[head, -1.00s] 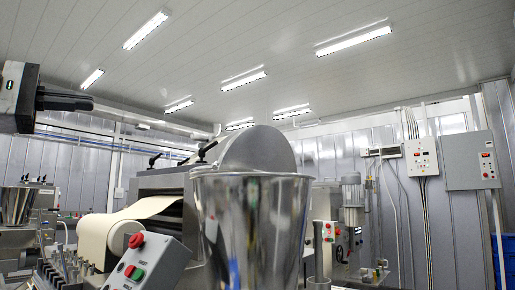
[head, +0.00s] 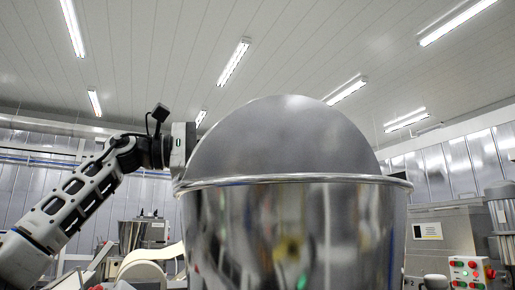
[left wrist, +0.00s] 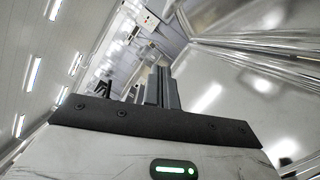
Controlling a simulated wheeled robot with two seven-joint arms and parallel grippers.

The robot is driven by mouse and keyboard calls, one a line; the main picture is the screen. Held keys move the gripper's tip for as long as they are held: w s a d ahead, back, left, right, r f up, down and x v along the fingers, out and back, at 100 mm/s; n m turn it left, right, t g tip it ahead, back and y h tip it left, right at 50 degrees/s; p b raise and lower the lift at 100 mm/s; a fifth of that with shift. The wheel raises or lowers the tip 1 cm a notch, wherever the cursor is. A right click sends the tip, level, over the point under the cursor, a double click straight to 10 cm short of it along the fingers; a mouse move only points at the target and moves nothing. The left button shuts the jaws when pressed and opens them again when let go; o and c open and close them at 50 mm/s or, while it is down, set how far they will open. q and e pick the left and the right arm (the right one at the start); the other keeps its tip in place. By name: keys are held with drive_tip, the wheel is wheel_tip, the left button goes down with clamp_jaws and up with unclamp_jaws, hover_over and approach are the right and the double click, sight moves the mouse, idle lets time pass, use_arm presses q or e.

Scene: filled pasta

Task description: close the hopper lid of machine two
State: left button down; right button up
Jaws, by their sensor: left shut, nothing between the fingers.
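The steel hopper (head: 300,235) fills the lower middle of the head view, very near. Its grey rounded lid (head: 285,140) stands raised above the rim, its broad face toward me. My left arm reaches in from the left, and its gripper body (head: 180,146) is at the lid's left edge, just above the rim. The fingers are hidden behind the lid there. In the left wrist view my left gripper (left wrist: 158,88) is shut and empty, with shiny steel (left wrist: 255,75) close on its right. I cannot tell whether it touches the lid. My right gripper is not in view.
A control box (head: 470,272) with red and green buttons and a grey cabinet (head: 448,240) stand at the right. A smaller hopper (head: 143,233) and a pale dough sheet (head: 150,262) are at the lower left. The space above the lid is clear.

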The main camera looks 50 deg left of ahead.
sight(299, 143)
use_arm(q)
drive_tip(key=p+x, duration=0.2)
drive_tip(key=x, duration=0.7)
drive_tip(key=d, duration=0.1)
drive_tip(key=s+d+r, duration=0.1)
drive_tip(key=d, duration=0.1)
drive_tip(key=shift+s+d+r, duration=0.15)
drive_tip(key=shift+s+r, duration=0.1)
drive_tip(key=shift+r, duration=0.05)
drive_tip(key=shift+s, duration=0.1)
